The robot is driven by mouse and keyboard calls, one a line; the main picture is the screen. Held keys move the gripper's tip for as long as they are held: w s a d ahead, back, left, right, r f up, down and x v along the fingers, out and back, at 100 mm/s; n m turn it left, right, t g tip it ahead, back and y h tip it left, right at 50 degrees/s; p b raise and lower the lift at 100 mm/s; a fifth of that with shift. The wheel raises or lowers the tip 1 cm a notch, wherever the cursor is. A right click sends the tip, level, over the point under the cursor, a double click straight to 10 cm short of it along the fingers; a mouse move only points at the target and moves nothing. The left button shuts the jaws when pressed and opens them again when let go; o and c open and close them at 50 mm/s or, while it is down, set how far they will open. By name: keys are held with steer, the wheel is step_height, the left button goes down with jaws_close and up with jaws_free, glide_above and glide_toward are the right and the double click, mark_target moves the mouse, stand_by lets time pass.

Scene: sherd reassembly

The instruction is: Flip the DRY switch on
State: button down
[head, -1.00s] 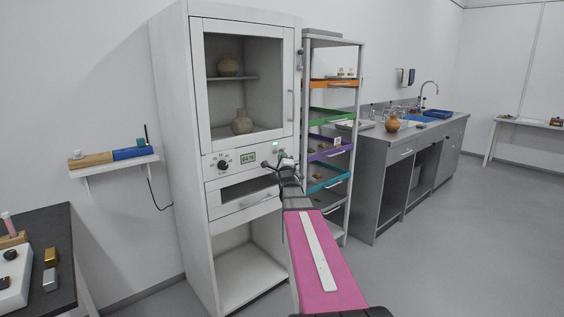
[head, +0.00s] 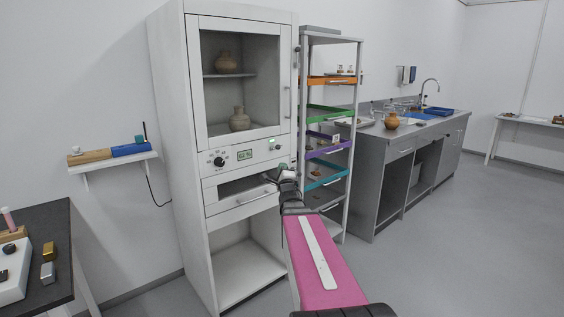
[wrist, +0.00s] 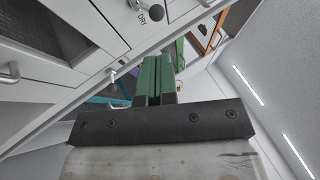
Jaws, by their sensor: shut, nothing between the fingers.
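The DRY switch (wrist: 153,13) shows in the wrist view as a dark ball-tipped lever on the white cabinet panel, at the top edge beside the printed word DRY. In the head view the switch area (head: 278,147) is small, at the right end of the control panel, and I cannot tell the lever's position. My gripper (wrist: 153,80) has its green fingers shut together with nothing between them. In the head view my gripper (head: 270,178) is below the control panel, in front of the drawer level, apart from the switch.
The white cabinet (head: 193,90) has a glass door with two vessels inside, a dial (head: 219,161), a small display (head: 245,155) and a drawer handle (head: 255,198). A shelf rack (head: 330,80) with coloured trays stands close on the right. Floor to the right is clear.

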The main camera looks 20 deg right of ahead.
steer(key=v, duration=0.4)
steer(key=shift+r, duration=0.15)
